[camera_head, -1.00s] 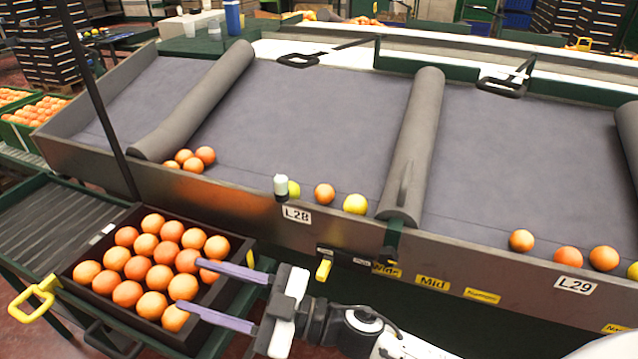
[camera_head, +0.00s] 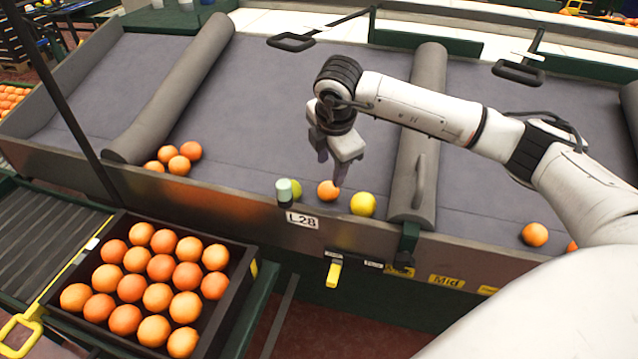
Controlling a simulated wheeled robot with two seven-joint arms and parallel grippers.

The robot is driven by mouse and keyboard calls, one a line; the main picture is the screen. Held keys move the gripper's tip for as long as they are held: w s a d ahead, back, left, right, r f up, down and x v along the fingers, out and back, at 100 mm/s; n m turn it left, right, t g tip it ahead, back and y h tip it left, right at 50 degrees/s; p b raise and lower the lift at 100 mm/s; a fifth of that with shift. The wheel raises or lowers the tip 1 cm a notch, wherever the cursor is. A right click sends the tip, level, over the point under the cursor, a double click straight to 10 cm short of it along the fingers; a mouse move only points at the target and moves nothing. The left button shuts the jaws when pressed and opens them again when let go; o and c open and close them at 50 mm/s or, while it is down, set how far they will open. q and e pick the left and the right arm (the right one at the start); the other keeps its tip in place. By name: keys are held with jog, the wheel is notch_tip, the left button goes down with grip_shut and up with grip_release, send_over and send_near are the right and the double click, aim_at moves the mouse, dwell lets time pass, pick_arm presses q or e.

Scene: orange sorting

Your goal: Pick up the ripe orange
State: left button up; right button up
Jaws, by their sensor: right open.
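Nothing shows between the fingers above the orange. My left gripper is not in the picture.
A dark crate (camera_head: 236,290) full of oranges stands at lower left. Several oranges (camera_head: 179,165) lie in the chute's left corner. A padded divider (camera_head: 413,175) runs to the right of the yellow fruit. A small white-topped device (camera_head: 284,190) sits on the front rim.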

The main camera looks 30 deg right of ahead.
aim_at(329, 186)
jog(key=f, duration=0.3)
jog(key=shift+d, duration=0.3)
jog(key=shift+w+f, duration=0.1)
jog(key=shift+f, duration=0.15)
jog(key=x, duration=0.1)
jog(key=p+x, duration=0.1)
jog(key=x, duration=0.3)
jog(key=shift+a, duration=0.3)
jog(key=shift+f, duration=0.1)
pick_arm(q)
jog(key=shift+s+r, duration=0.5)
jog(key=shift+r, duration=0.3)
pick_arm(e)
jog(key=c, duration=0.7)
